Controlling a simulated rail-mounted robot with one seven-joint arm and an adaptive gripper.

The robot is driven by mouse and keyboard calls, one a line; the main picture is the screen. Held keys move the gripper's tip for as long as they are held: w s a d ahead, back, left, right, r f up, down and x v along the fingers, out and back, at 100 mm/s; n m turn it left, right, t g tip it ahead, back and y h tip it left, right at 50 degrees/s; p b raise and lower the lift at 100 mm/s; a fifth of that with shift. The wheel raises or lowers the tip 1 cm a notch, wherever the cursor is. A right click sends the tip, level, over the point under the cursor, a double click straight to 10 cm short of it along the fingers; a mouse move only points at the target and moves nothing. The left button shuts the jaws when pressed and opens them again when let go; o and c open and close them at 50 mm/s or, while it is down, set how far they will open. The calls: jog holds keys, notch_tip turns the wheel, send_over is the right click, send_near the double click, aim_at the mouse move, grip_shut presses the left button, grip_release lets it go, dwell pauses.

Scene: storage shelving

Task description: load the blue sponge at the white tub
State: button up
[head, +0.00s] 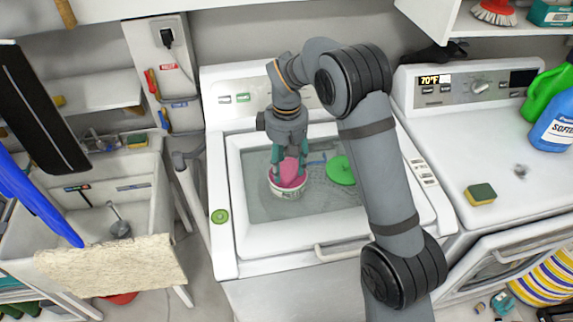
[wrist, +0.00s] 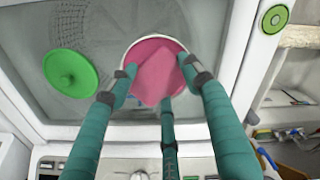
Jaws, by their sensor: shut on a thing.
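A pink, soft-looking piece (head: 291,172) is between the fingers of my gripper (head: 290,169), at the mouth of a small round white tub (head: 289,194). In the wrist view, my teal fingers (wrist: 158,86) close around the pink piece (wrist: 158,68), which lies over the tub's opening (wrist: 181,42). The tub stands on the glass lid of the white washer. The fingers and the pink piece hide much of its inside. I cannot make out a blue sponge; the held piece looks pink.
A green round lid (head: 341,170) lies right of the tub. A yellow-green sponge (head: 481,194) and detergent bottles (head: 553,122) stand on the right machine. A laundry sink (head: 95,200) is at the left. My arm crosses above the washer (head: 221,180).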

aim_at(286, 169)
dwell(0.4)
notch_tip(286, 169, up, 7)
jog(key=p, duration=0.6)
dwell(0.7)
